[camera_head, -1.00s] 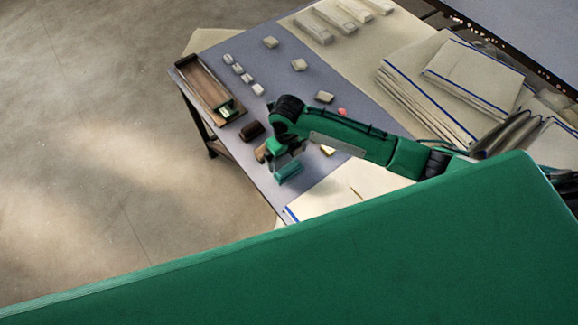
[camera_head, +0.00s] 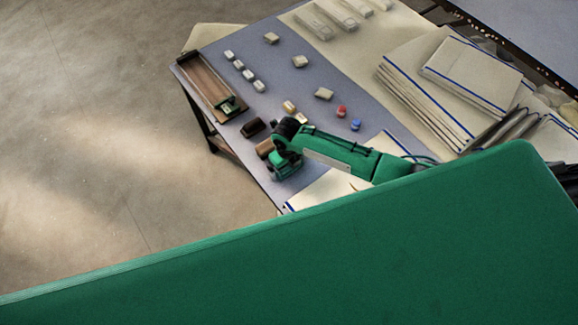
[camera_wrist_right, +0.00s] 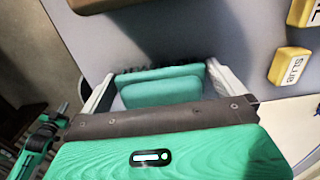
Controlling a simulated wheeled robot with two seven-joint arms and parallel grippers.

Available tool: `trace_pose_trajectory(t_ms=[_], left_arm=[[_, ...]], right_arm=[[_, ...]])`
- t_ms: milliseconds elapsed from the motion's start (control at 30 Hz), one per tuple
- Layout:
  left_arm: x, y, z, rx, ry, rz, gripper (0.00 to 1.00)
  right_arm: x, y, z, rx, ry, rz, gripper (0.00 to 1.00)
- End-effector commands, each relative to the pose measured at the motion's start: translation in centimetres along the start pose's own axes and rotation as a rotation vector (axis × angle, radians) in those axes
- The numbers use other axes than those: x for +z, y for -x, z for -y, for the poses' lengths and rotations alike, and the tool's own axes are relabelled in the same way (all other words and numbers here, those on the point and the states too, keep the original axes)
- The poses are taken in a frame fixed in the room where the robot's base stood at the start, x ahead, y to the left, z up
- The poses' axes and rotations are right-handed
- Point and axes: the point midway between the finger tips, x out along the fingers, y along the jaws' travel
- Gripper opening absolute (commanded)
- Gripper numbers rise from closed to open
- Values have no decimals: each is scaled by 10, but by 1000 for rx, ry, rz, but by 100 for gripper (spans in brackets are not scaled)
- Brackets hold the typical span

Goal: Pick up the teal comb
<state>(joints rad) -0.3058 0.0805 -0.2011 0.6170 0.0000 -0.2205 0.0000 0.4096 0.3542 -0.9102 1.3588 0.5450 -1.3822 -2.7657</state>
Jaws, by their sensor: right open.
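The teal comb (camera_wrist_right: 160,88) lies on the grey table top in the right wrist view, with dark teeth along its far edge. My right gripper (camera_wrist_right: 160,82) is open, with one pale finger at each end of the comb. I cannot tell whether the fingers touch it. In the head view my right gripper (camera_head: 284,168) is low over the near end of the table and hides most or all of the comb. My left gripper does not show in the head view.
A brown block (camera_wrist_right: 95,4) lies just beyond the comb, and yellow lettered blocks (camera_wrist_right: 290,66) lie to its right. A brown tray (camera_head: 207,84) stands at the table's left edge. Folded cream cloths (camera_head: 425,90) lie at the right. The grey middle strip has free room.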

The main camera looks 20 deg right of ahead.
Motion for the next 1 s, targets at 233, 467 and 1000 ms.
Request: trace_pose_trajectory(t_ms=[233, 467, 1000], left_arm=[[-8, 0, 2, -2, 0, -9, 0], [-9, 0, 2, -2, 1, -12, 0], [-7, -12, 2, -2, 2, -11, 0]], right_arm=[[0, 0, 0, 0, 0, 0, 71], [0, 1, 0, 0, 0, 0, 67], [1, 61, 1, -2, 3, 6, 67]])
